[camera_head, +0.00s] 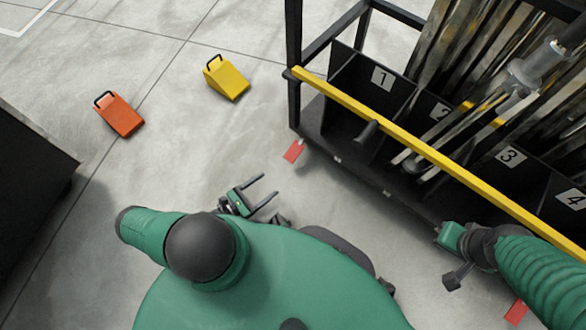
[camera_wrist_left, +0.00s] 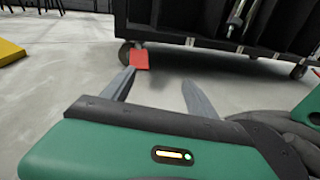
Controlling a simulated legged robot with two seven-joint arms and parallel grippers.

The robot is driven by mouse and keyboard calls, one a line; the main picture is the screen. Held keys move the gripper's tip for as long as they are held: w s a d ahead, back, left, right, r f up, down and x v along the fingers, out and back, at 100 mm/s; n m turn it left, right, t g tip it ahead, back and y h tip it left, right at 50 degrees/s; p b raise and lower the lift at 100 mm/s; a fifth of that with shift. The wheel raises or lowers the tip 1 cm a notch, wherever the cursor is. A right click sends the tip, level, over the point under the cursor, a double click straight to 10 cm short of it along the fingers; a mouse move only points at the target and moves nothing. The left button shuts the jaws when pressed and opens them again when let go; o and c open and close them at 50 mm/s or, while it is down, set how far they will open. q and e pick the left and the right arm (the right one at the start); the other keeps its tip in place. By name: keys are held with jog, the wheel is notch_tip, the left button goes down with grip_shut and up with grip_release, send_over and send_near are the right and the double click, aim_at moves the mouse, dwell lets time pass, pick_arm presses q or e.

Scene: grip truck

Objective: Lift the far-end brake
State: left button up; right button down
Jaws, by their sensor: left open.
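A red brake pedal (camera_head: 294,151) sticks out low from the cart's left end corner. In the left wrist view the red pedal (camera_wrist_left: 139,59) is beside a dark caster wheel (camera_wrist_left: 125,53), close to the floor. A second red pedal (camera_head: 516,311) shows at the cart's other end, partly hidden by my right arm. My left gripper (camera_head: 269,188) is open and empty, low over the floor and short of the first pedal. In the wrist view its fingers (camera_wrist_left: 158,84) point toward the cart, apart from the pedal. My right gripper (camera_head: 452,262) is beside the cart, its jaws unclear.
The black cart (camera_head: 318,140) has a yellow rail (camera_head: 400,135) and numbered bays holding metal poles and stands. A yellow wedge (camera_head: 227,79) and an orange wedge (camera_head: 120,114) lie on the floor. A dark box (camera_head: 30,190) stands at left. The floor between gripper and pedal is clear.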

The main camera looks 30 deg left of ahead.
pick_arm(q)
jog(key=f+n+y, duration=0.1)
jog(key=w+a+f+n+t+y+b, duration=0.1)
jog(key=f, duration=0.1)
jog(key=f+n+y, duration=0.1)
jog(key=shift+w+a+f+n+t, duration=0.25)
jog(key=shift+w+a+n+t, duration=0.05)
jog(key=shift+w+a, duration=0.1)
jog(key=w+b, duration=0.2)
jog(key=w, duration=0.3)
jog(key=w+d+b, duration=0.1)
jog(key=w+b, duration=0.2)
jog(key=w, duration=0.2)
jog(key=w+b, duration=0.2)
jog(key=w, duration=0.2)
jog(key=shift+w+d, duration=0.35)
jog(key=shift+w, duration=0.05)
jog(key=shift+w+r+b, duration=0.2)
jog(key=shift+w+b, duration=0.1)
jog(key=shift+w, duration=0.25)
grip_shut()
pick_arm(e)
jog(key=s+x, duration=0.2)
jog(key=x, duration=0.8)
jog(key=shift+a+f, duration=0.3)
jog(key=shift+a, duration=0.1)
jog(key=shift+s, duration=0.1)
